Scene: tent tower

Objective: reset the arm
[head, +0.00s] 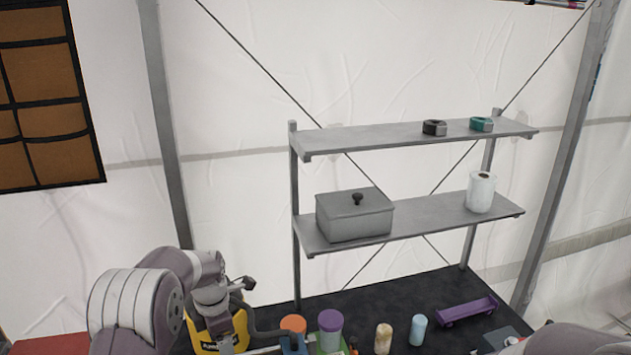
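My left arm comes in from the lower left. It bends over, and its wrist end, with the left gripper (222,312), points down in front of a yellow and black object. The fingers do not stand out from the clutter there, so I cannot tell whether they are open or hold anything. My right arm shows only as a rounded grey link at the bottom right edge. Its gripper is not clearly visible.
A grey two-tier shelf (420,215) holds a lidded grey box (355,222), a white roll (480,193) and two small clamps. On the dark table (385,295) stand the yellow object (205,338), several jars and bottles, and a purple tray (467,312). The table's back is clear.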

